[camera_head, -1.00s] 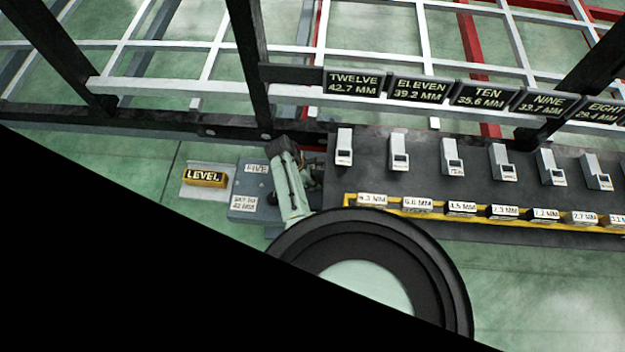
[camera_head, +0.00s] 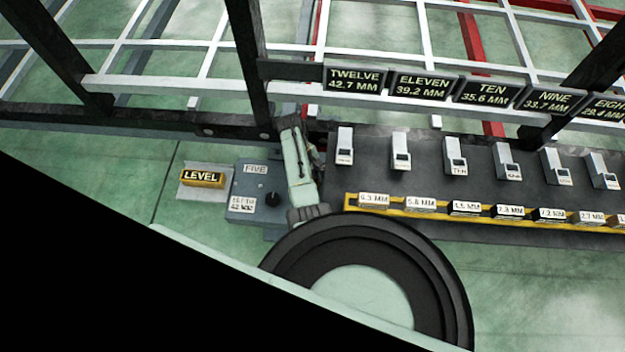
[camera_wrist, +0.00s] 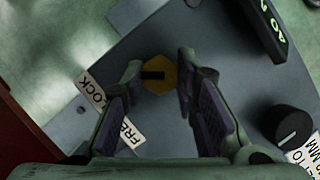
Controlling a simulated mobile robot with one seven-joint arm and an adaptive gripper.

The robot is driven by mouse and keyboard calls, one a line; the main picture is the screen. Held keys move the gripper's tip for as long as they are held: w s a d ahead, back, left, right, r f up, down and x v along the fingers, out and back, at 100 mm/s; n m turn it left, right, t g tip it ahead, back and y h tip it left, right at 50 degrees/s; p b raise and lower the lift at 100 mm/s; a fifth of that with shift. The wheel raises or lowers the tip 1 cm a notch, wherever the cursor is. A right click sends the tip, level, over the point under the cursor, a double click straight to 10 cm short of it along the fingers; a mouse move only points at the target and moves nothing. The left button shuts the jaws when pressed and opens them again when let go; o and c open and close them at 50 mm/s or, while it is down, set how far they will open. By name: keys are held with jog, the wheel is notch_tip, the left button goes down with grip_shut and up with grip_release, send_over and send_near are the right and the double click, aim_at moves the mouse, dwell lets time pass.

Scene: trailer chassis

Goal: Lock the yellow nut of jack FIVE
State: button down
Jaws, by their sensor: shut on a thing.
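The yellow hex nut (camera_wrist: 160,74) of jack FIVE shows in the wrist view, with a dark bar across its face. My gripper (camera_wrist: 160,72) has its two fingertips on either side of the nut and is shut on it. A LOCK label (camera_wrist: 92,93) and a partly covered FREE label (camera_wrist: 130,134) lie to the lower left of the nut. In the head view the grey box marked FIVE (camera_head: 248,182) has a black knob (camera_head: 272,199); a knob also shows in the wrist view (camera_wrist: 290,124). The nut and fingertips are hidden in the head view.
A yellow LEVEL block (camera_head: 203,180) sits left of the FIVE box. A dark bench (camera_head: 425,145) with several grey-white devices and a yellow-edged row of millimetre tags lies to the right. Dark frame posts and white rails stand behind.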

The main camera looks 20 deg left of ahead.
jog(key=shift+m, duration=0.6)
jog(key=c, duration=1.2)
grip_release()
jog(key=shift+c, duration=0.2)
